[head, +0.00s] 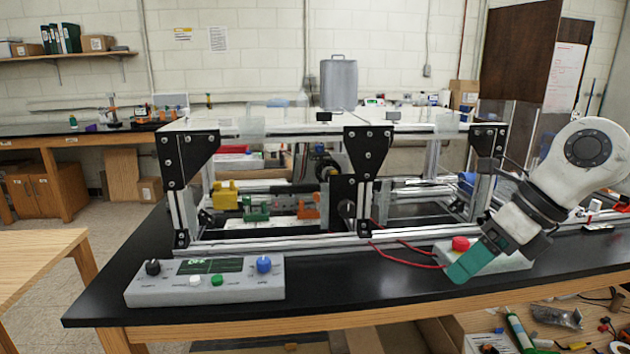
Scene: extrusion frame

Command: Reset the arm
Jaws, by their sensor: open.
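My arm comes in from the right edge, its white links bent down and to the left. My gripper (468,268) has teal fingers and hangs in front of the right end of the extrusion frame (355,244). It is open, and I see nothing between its fingers. The fingers overlap the grey box with a red button (461,244) in this view; I cannot tell whether they touch it. The frame has aluminium bars and black corner plates and stands on the black bench top (330,285).
A grey control box (205,282) with a screen and knobs sits at the front left of the bench. Red cables (405,255) run to the red-button box. A wooden table (38,262) stands at the left. The bench front between the boxes is clear.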

